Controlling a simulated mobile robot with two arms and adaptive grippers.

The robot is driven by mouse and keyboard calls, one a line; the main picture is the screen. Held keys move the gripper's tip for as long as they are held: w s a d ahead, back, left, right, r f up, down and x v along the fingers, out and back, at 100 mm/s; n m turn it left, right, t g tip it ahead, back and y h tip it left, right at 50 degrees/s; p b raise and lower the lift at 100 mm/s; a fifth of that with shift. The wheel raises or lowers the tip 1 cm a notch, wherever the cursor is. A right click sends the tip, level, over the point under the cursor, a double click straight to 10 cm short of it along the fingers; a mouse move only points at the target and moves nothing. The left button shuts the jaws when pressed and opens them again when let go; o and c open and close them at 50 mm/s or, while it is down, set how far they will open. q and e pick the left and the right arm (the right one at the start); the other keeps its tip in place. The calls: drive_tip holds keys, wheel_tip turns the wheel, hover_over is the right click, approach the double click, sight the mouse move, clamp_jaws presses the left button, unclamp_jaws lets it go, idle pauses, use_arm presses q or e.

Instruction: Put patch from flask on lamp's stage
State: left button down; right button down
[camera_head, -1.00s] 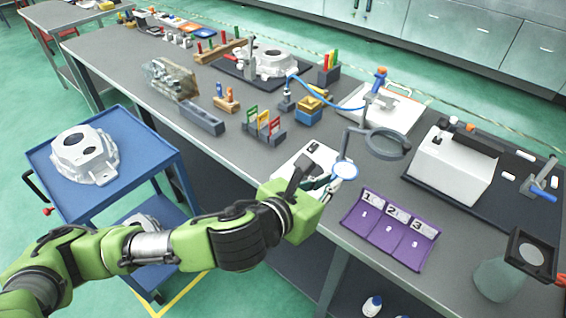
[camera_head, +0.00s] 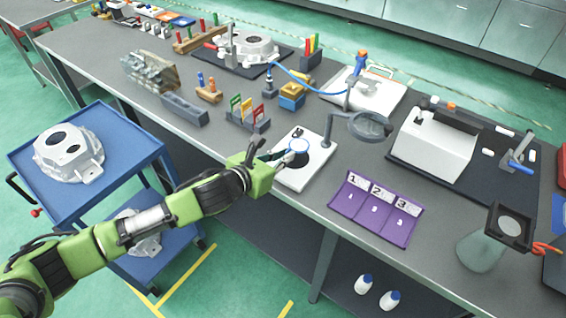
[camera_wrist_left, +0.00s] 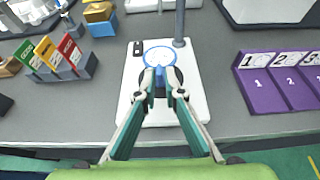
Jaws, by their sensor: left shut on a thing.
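My left gripper (camera_head: 268,157) is shut on a round pale patch (camera_head: 299,145) with a blue rim. In the left wrist view the patch (camera_wrist_left: 159,57) shows beyond the fingertips (camera_wrist_left: 159,90), its blue tab between them. The patch is over the lamp's white stage (camera_head: 318,160), which also shows in the left wrist view (camera_wrist_left: 190,108); whether it touches is unclear. The lamp's round magnifier (camera_head: 369,126) stands on a post at the stage's back right. The glass flask (camera_head: 481,250) with a dark square top is at the right front. My right gripper is not in view.
A purple tray numbered 1 to 3 (camera_head: 375,209) lies right of the stage. A rack of coloured cards (camera_head: 248,117) stands to its left. A blue cart (camera_head: 118,188) with a casting is beside the bench.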

sight(283, 171)
use_arm(q)
drive_tip(key=shift+f, duration=1.6)
drive_tip(key=shift+f, duration=0.15)
drive_tip(key=c, duration=2.1)
unclamp_jaws()
drive_tip(key=shift+c, duration=0.2)
drive_tip(key=v, duration=1.2)
drive_tip(key=shift+r, duration=0.2)
